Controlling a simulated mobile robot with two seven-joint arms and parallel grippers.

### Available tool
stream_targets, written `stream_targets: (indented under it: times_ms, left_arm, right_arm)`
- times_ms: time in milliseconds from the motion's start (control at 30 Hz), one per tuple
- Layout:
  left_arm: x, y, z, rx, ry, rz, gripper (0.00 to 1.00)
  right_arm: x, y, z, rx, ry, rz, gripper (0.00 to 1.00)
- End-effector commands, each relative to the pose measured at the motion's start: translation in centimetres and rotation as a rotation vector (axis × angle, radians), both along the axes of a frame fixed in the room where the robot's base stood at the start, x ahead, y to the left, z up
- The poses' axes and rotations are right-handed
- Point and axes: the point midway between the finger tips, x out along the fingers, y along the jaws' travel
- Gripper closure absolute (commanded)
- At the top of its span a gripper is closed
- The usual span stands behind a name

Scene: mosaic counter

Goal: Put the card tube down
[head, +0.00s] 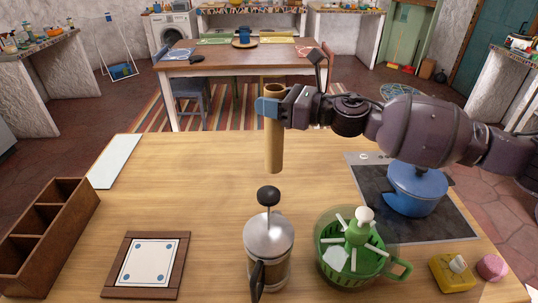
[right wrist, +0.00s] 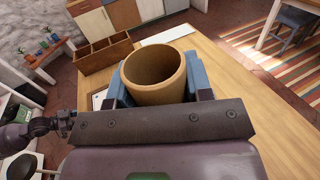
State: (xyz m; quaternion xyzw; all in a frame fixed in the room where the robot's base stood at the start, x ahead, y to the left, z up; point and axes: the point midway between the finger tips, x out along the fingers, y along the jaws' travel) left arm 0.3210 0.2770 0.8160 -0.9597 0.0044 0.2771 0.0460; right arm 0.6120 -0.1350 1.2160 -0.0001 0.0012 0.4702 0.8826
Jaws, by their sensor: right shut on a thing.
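The card tube (head: 274,140) is a tan, hollow cylinder, held upright in the head view. My right gripper (head: 270,107) is shut around its upper part with blue fingers. The tube's lower end appears above the wooden counter (head: 190,190), behind the French press; whether it touches the counter is hard to tell. In the right wrist view the tube (right wrist: 153,93) shows its open round top between the blue fingers. My left gripper is not in view.
A French press (head: 268,245), a green salad spinner (head: 355,255), a yellow box (head: 452,273) and a pink lump (head: 491,267) stand in front. A blue pot (head: 416,190) sits on the black hob (head: 365,188). A wooden divided box (head: 45,235) and a framed tile (head: 147,262) are left. The centre-left counter is clear.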

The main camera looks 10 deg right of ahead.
Motion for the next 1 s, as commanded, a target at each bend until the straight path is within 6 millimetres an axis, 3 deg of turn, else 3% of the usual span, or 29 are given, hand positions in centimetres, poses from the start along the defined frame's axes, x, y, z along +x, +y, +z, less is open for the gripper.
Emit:
stream_targets:
  times_ms: [100,333,667,900,1000]
  left_arm:
    - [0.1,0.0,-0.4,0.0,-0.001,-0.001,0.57]
    - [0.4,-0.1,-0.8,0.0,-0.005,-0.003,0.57]
    - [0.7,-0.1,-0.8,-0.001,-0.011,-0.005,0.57]
    - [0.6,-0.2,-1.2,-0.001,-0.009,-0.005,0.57]
    - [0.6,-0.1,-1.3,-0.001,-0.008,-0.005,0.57]
  right_arm:
    - [0.0,0.0,-2.9,0.003,0.006,-0.001,0.87]
    - [0.0,0.0,-7.2,0.003,0.003,-0.001,0.87]
    - [0.0,0.0,-9.4,0.001,0.0,0.0,0.87]
    - [0.0,0.0,-12.6,0.002,0.003,-0.001,0.87]
    - [0.0,0.0,-13.0,0.001,-0.001,-0.001,0.87]
